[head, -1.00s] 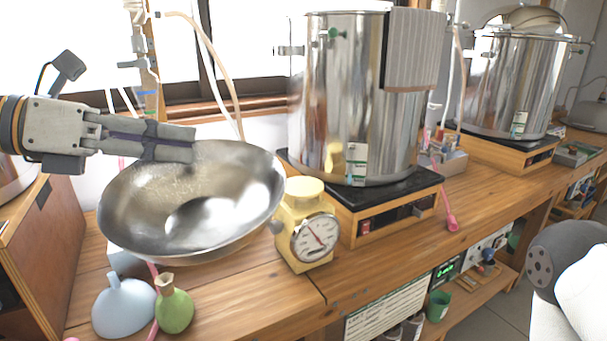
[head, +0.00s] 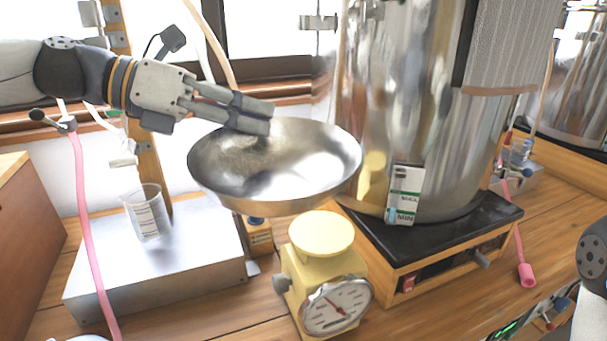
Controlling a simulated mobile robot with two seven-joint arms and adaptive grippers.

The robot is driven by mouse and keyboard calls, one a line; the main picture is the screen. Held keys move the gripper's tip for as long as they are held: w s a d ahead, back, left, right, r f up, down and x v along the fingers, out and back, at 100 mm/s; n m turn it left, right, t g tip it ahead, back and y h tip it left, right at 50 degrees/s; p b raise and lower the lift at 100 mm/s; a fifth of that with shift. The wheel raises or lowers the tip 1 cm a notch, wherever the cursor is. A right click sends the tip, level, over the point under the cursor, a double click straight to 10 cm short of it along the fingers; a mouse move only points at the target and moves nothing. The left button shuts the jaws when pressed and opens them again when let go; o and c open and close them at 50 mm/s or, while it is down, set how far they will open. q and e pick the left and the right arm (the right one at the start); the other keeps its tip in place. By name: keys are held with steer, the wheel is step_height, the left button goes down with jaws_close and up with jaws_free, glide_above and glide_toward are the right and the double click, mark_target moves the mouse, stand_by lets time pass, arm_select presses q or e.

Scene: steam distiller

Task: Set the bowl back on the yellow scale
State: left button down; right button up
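The metal bowl (head: 275,175) is in the air, slightly tilted, above and behind the yellow scale. My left gripper (head: 258,120) is shut on the bowl's far left rim. The yellow scale (head: 320,262) stands on the bench with its round dial facing me and its round top plate (head: 320,231) bare. In the picture the bowl's lower edge is just above the plate; the exact gap in depth is hard to tell. My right gripper is not in view; only a part of my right arm shows at the right edge.
A large steel pot (head: 400,120) on a black-topped heater (head: 440,236) stands right of the scale, close to the bowl's right edge. A grey metal box (head: 160,265) with a glass beaker (head: 147,212) is at left. A pink hose (head: 88,230) hangs in front of it.

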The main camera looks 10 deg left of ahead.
mark_target(291, 150)
arm_select(q)
steer(key=w+d+f+b, duration=0.2)
steer(key=f, duration=0.3)
steer(key=w+d+f+b, duration=0.2)
steer(key=w+f, duration=0.1)
steer(key=f, duration=0.2)
steer(key=shift+w+d, duration=0.35)
steer(key=shift+d, duration=0.05)
steer(key=c, duration=1.8)
jaws_free()
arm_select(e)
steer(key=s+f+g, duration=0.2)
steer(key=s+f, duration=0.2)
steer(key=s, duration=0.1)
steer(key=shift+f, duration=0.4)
arm_select(q)
steer(key=p+v, duration=0.3)
steer(key=v, duration=0.9)
steer(key=shift+p, duration=0.35)
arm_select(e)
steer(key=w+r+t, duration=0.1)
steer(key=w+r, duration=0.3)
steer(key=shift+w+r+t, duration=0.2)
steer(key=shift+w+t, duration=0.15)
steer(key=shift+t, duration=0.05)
